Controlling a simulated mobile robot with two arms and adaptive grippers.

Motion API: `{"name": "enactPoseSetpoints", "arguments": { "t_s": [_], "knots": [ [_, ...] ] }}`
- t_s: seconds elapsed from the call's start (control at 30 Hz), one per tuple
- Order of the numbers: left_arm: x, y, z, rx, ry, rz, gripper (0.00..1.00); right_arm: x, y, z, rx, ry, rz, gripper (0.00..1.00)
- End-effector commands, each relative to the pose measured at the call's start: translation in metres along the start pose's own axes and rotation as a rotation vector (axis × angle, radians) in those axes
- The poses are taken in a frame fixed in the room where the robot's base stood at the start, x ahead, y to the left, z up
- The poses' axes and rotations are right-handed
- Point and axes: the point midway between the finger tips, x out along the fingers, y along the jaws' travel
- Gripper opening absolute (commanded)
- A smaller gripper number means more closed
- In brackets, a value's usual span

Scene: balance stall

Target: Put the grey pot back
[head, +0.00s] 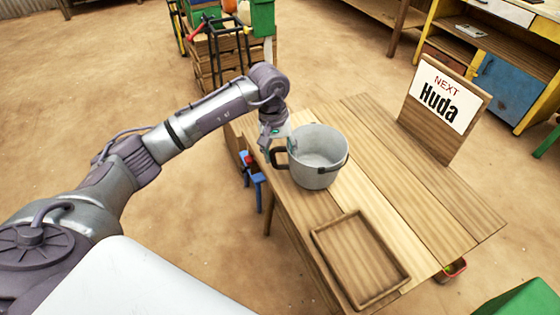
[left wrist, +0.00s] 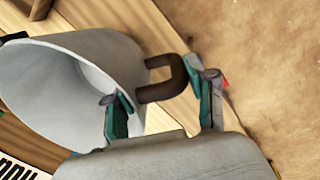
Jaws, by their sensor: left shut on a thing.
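The grey pot (head: 318,157) is at the far left part of the wooden table (head: 385,165) in the head view, upright, with its open top showing an empty inside. It has dark handles on two sides. My left gripper (head: 279,146) is at the pot's left handle. In the left wrist view the pot (left wrist: 75,85) fills the left side, and the fingers of my left gripper (left wrist: 160,105) stand either side of its dark brown handle (left wrist: 165,80), shut on it. I cannot tell whether the pot's base touches the table. My right gripper is not in view.
A shallow wooden tray (head: 318,238) lies empty on the near part of the table. A sign reading "NEXT Huda" (head: 443,100) stands at the table's right back. A blue stool (head: 257,178) is by the left edge. Crates (head: 225,60) stand behind.

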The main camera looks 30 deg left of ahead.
Motion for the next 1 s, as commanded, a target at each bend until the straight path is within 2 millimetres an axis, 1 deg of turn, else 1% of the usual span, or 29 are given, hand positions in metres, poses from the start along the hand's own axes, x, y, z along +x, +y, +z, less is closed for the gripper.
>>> {"name": "enactPoseSetpoints", "arguments": {
  "t_s": [0.13,0.3,0.33,0.57,0.73,0.77,0.8,0.87,0.9,1.0],
  "knots": [
    [0.011,-0.002,0.0,0.0,-0.002,0.0,0.01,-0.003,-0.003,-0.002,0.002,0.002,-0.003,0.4],
    [0.035,-0.005,0.0,0.0,-0.004,0.0,0.01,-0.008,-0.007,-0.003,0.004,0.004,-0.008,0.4],
    [0.038,-0.005,0.0,0.0,-0.001,0.001,0.01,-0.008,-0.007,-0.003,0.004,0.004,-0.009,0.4],
    [0.04,-0.005,-0.001,0.001,0.001,0.001,0.01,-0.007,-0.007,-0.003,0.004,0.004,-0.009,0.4],
    [0.045,-0.006,-0.001,0.001,0.002,0.0,0.01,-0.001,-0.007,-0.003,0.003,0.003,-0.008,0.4],
    [0.044,-0.006,-0.001,0.001,0.001,-0.001,0.61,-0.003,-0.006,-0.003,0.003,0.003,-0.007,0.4],
    [0.043,-0.006,-0.001,0.001,0.0,-0.001,0.67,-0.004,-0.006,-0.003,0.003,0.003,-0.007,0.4],
    [0.043,-0.006,-0.001,0.001,0.0,-0.001,0.77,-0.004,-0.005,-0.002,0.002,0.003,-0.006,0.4],
    [0.043,-0.006,-0.001,0.001,0.0,-0.001,0.81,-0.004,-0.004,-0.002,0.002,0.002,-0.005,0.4],
    [0.043,-0.006,-0.001,0.001,0.0,-0.001,0.81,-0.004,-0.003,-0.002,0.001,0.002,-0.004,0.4]
  ]
}}
